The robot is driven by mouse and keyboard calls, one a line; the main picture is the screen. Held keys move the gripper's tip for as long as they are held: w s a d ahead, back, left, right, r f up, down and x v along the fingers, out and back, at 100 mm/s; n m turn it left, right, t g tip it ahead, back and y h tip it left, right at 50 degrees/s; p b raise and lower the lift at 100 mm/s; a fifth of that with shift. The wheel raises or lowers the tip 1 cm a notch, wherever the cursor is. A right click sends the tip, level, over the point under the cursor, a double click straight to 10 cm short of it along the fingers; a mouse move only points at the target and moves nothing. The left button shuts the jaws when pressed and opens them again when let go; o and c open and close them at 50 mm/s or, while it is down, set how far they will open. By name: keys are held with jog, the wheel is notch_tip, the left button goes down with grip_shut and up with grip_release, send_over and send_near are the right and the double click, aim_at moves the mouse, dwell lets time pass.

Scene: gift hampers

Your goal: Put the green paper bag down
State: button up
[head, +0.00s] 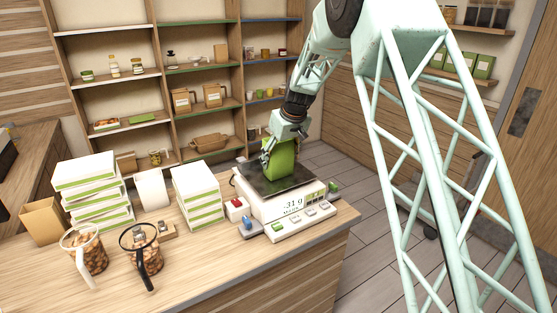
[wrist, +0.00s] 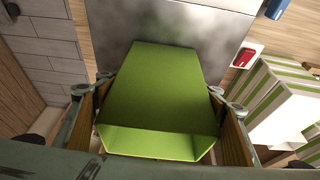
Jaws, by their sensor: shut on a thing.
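The green paper bag (head: 279,158) is upright at the scale's dark plate (head: 262,184). My gripper (head: 287,133) is above it and shut on its upper part. In the wrist view the green bag (wrist: 160,90) sits between the two fingers of my gripper (wrist: 165,118), with its open top toward the camera. The metal plate (wrist: 187,28) shows behind the bag. The scale display reads about -31 g. I cannot tell whether the bag's base touches the plate.
Stacks of white and green boxes (head: 195,190) stand left of the scale. Shelves (head: 180,70) are behind. The counter's right edge is close to the scale.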

aim_at(283, 143)
jog(key=shift+f, duration=0.15)
jog(key=o, duration=1)
jog(key=shift+c, duration=0.2)
jog(key=shift+r, duration=0.25)
jog(key=shift+v, duration=5.9)
jog(key=shift+a, duration=0.1)
jog(key=shift+r, duration=0.1)
